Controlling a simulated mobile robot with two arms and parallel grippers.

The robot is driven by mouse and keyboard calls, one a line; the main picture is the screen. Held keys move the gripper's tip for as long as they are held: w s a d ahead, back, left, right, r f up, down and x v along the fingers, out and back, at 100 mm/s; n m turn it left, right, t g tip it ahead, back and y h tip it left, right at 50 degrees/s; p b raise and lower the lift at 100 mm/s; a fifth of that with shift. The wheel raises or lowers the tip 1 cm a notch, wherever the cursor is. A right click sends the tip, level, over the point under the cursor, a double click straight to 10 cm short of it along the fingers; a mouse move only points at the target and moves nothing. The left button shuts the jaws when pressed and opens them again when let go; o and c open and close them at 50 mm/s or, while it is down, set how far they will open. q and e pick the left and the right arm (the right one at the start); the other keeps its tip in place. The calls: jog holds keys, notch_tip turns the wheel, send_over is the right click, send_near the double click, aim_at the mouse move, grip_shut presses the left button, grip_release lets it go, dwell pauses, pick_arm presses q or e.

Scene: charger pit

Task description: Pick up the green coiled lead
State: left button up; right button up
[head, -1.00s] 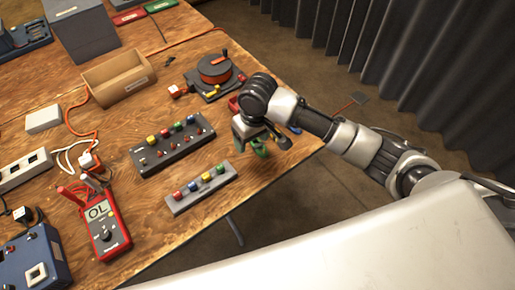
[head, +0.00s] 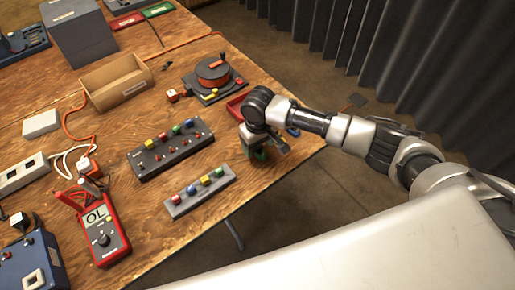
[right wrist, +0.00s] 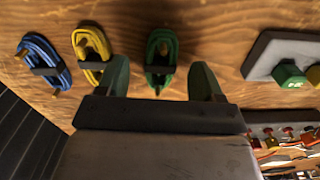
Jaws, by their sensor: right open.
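The green coiled lead (right wrist: 160,58) lies on the wooden table in the right wrist view, with a dark band around its middle. My right gripper (right wrist: 160,82) is open, one finger on each side of the lead's near end. I cannot tell whether the fingers touch the lead or how high they are above the table. In the head view my right gripper (head: 262,150) is low over the table's right end and mostly hides the green lead. My left gripper is not in view.
A yellow coiled lead (right wrist: 90,55) lies close beside the left finger, with a blue coiled lead (right wrist: 43,62) further left. A grey strip with coloured knobs (head: 200,191) is left of the gripper. A cable reel (head: 213,72) and red tray (head: 236,107) are behind.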

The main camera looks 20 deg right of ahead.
jog(key=shift+f, duration=0.75)
jog(key=c, duration=1)
jog(key=shift+r, duration=0.1)
jog(key=shift+c, duration=0.2)
